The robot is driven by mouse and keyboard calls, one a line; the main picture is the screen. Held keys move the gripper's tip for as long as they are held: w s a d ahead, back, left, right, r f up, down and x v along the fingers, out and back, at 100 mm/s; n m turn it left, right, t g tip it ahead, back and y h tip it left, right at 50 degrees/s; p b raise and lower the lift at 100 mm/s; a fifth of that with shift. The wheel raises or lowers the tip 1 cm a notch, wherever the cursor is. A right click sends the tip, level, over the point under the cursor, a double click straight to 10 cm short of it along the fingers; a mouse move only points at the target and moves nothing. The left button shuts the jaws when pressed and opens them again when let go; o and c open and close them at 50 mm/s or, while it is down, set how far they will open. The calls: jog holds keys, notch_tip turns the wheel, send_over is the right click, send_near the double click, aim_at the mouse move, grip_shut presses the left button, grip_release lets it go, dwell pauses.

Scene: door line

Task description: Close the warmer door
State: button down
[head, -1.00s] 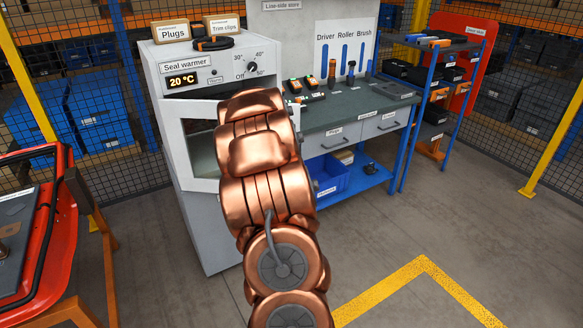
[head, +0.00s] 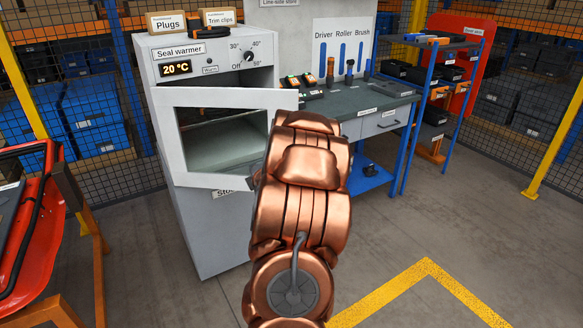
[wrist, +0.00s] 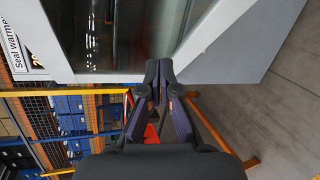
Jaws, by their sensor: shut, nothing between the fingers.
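The seal warmer (head: 205,72) is a white cabinet with a control panel reading 20 °C. Its door (head: 163,140), a white frame with a large window, stands partly open in the head view. The door's right end juts past the cabinet's right side, and a shelf inside shows through the window. My copper arm covers the door's lower right corner.
A workbench (head: 375,103) with tools adjoins the warmer on the right, with a blue shelf rack (head: 432,95) beyond. A red cart (head: 38,240) stands at the left. Floor at the right is clear around a yellow line (head: 425,265). Mesh fencing is behind.

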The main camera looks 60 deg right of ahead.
jog(key=s+d+f+m+g+h+b, duration=0.2)
jog(key=s+d+m+g+h+b, duration=0.25)
jog(key=s+m+h, duration=0.4)
jog(key=w+d+y+p, duration=0.1)
jog(key=w+d+p, duration=0.1)
jog(key=d, duration=1)
jog(key=shift+w, duration=0.9)
jog(key=shift+w+f+y, duration=0.1)
jog(key=shift+y, duration=0.15)
